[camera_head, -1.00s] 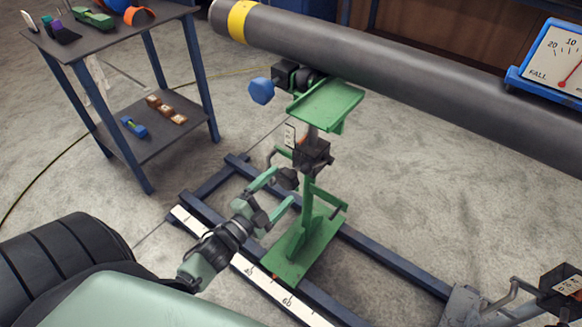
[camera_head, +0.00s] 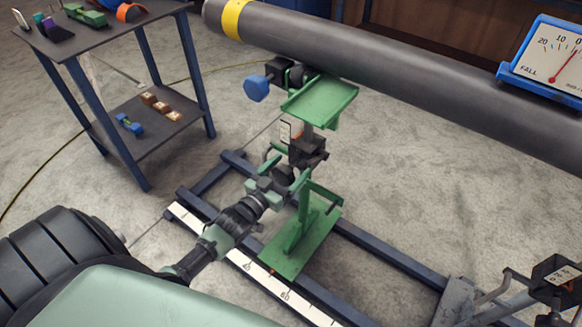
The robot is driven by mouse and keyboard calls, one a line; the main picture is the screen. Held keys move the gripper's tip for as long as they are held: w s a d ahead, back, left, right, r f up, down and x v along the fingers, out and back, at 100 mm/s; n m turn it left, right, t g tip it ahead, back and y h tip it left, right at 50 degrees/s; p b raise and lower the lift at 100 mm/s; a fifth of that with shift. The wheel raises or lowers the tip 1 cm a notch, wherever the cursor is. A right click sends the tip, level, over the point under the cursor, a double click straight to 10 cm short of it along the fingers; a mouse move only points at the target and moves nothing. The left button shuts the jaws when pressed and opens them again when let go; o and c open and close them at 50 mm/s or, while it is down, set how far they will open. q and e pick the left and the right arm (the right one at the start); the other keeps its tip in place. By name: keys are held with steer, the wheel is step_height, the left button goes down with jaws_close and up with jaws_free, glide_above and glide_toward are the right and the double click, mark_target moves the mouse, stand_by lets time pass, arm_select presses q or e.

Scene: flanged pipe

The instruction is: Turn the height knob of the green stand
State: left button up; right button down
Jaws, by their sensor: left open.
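The green stand (camera_head: 303,235) rises from the blue floor rails, its green top plate (camera_head: 322,100) beside the pipe (camera_head: 400,72). A dark box with a white label (camera_head: 307,152) sits on its post. The dark height knob (camera_head: 282,172) faces my left arm and is partly hidden. My left gripper (camera_head: 284,171) is open, its green fingers on either side of the knob. I cannot tell whether they touch it. My right gripper is not in view.
A blue knob (camera_head: 257,88) sticks out by the top plate. A slope gauge (camera_head: 545,62) rests on the pipe. Another stand's dark counter box (camera_head: 555,275) is at the lower right. A table (camera_head: 125,45) with tools stands at the back left.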

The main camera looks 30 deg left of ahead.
arm_select(q)
steer(key=shift+w, duration=0.5)
steer(key=c, duration=1.4)
steer(key=shift+o, duration=0.2)
